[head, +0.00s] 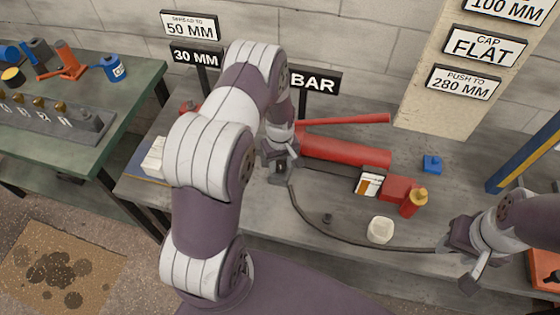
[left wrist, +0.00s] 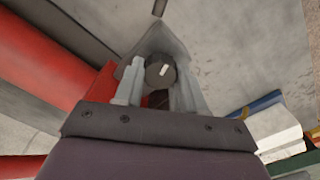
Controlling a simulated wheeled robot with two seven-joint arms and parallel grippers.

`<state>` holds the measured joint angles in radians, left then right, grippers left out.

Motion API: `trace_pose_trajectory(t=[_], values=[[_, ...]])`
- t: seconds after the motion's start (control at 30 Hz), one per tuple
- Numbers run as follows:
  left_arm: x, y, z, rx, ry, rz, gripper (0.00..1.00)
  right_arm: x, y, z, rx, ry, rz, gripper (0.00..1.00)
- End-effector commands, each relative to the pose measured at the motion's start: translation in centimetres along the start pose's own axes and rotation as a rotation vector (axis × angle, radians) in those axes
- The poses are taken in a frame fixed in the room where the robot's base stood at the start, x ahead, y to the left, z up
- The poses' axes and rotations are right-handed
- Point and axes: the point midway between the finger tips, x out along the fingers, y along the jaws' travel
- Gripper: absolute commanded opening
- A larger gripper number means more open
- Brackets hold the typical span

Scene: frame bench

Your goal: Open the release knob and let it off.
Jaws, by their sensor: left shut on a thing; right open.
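The release knob (left wrist: 160,72) is a dark round knob with a white mark, in the left wrist view between my left gripper's fingers. My left gripper (head: 280,168) is shut on it at the left end of the red hand pump (head: 345,150). In the head view the knob is mostly hidden by the gripper. The left gripper also shows in the left wrist view (left wrist: 158,92). The pump's red lever handle (head: 345,120) lies behind its cylinder. My right gripper (head: 464,264) is open near the bench's front right, close to the end of the black hose (head: 345,238).
A gauge with a white and orange face (head: 369,184), a red bottle with a yellow cap (head: 411,206), a white lid-like piece (head: 380,230) and a small dark part (head: 327,218) stand on the grey bench. A blue block (head: 432,163) sits further back. A blue-yellow post (head: 525,155) rises at right.

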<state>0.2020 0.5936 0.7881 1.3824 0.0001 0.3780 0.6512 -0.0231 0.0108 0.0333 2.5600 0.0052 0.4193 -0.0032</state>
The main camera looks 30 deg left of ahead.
Motion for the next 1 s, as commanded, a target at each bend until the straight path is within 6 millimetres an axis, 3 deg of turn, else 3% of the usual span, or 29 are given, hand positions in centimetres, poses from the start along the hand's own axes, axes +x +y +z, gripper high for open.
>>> trace_pose_trajectory(t=[0.6,1.0], values=[[-0.10,0.05,-0.09,-0.576,0.002,0.002,0.09,0.06,0.00,0.01,0.000,0.000,0.000,0.43],[-0.12,0.05,-0.11,-0.856,0.002,0.003,0.09,0.08,0.00,0.01,0.000,0.000,0.000,0.43]])
